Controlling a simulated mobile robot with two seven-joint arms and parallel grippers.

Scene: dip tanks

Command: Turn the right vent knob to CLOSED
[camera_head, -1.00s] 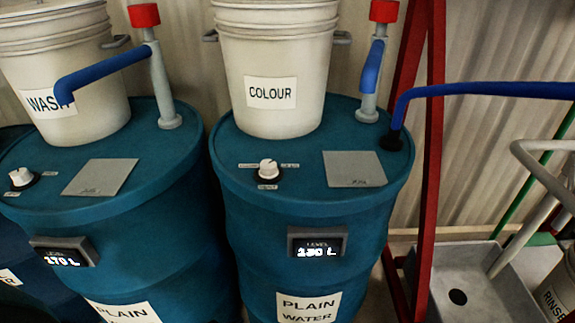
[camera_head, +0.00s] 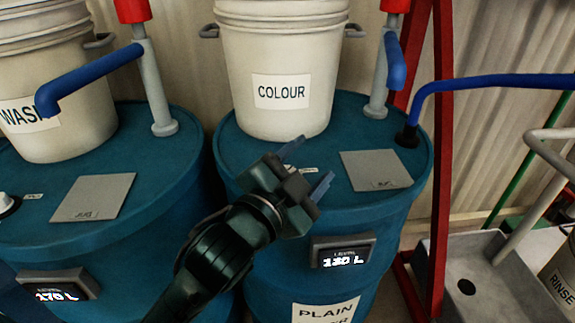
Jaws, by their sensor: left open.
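My left gripper (camera_head: 307,167) is open, its two blue-grey fingers apart over the front top of the right teal drum (camera_head: 345,215). The right vent knob is hidden behind this gripper, so its setting does not show now, nor whether the fingers touch it. A bit of a small white label (camera_head: 309,170) shows between the fingers. My right gripper is not in view.
The COLOUR bucket (camera_head: 280,65) stands on the right drum behind the gripper. A grey plate (camera_head: 376,170) lies to its right, near a spout with a blue arm (camera_head: 395,65). The level display (camera_head: 342,251) is below. The WASH bucket (camera_head: 55,85) stands on the left drum.

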